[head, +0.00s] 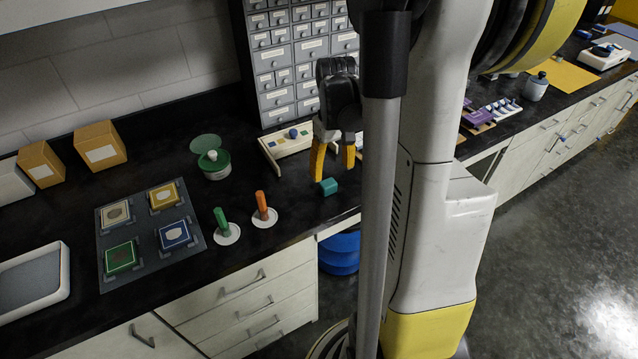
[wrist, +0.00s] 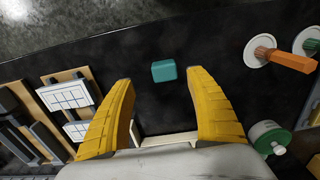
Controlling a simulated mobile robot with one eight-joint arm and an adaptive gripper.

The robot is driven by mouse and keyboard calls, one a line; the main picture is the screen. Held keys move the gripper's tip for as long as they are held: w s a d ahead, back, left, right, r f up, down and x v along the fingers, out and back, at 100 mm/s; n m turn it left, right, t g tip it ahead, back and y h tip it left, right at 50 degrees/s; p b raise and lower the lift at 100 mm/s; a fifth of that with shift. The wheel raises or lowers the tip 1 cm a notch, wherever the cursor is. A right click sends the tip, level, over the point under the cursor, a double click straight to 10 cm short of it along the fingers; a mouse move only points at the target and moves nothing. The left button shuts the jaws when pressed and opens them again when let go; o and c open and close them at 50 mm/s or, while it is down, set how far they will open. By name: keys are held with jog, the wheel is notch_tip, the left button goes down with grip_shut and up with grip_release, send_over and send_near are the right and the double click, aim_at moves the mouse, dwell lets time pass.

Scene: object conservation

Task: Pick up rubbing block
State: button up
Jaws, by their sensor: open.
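The rubbing block is most likely the small teal block (head: 329,186) lying on the black counter near its front edge. My gripper (head: 333,165) is above and just behind it in the head view, with yellow fingers spread and nothing between them. In the wrist view the teal block (wrist: 164,71) lies beyond the fingertips, between the lines of the two open fingers (wrist: 160,82). The block is apart from both fingers, and its top and one side show.
Green (head: 221,220) and orange (head: 262,204) handles on white discs stand left of the block. A grey mat (head: 146,259) with several framed tiles lies farther left. A cream tray (head: 290,146) stands behind, before a drawer cabinet (head: 290,60). Counter around the block is clear.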

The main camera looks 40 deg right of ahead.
aim_at(328, 182)
jog(key=f+b, duration=0.1)
jog(key=f, duration=0.1)
jog(key=f+b, duration=0.1)
jog(key=f, duration=0.1)
jog(key=f+b, duration=0.1)
jog(key=f, duration=0.1)
jog(key=shift+w+a+f, duration=0.3)
jog(key=shift+w, duration=0.1)
jog(key=shift+r, duration=0.1)
jog(key=c, duration=1.3)
